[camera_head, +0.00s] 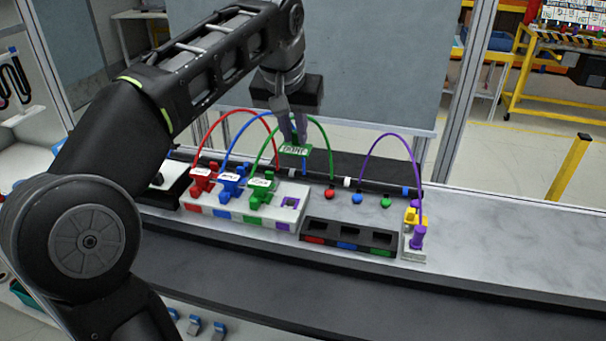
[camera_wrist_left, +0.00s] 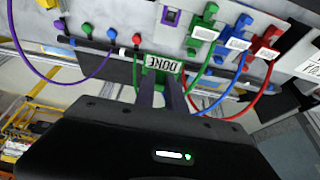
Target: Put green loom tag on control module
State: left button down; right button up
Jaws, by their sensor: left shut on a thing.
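My left gripper (camera_head: 293,136) is shut on the green loom tag (camera_head: 296,149), a small plate with a white lettered label. It holds the tag in the air behind and above the white control module (camera_head: 292,213). The left wrist view shows the tag (camera_wrist_left: 163,64) at the tips of the gripper fingers (camera_wrist_left: 162,88). The module carries red (camera_head: 202,182), blue (camera_head: 232,184) and green (camera_head: 262,191) plugs with white labels, and an empty purple-marked slot (camera_head: 290,202) at its right end. My right gripper is not in view.
A black tray (camera_head: 349,238) with red, blue and green marks stands right of the module. A purple cable (camera_head: 390,138) arches to a purple and yellow connector (camera_head: 416,228). Red, blue and green cables arch close around the held tag. The white counter at right is clear.

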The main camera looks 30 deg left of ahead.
aim_at(293, 151)
pick_arm(q)
jog(key=shift+s, duration=0.1)
jog(key=shift+f, duration=3.1)
jog(key=shift+f, duration=1.9)
jog(key=shift+f+b, duration=0.1)
jog(key=shift+b, duration=0.25)
jog(key=c, duration=1.4)
grip_release()
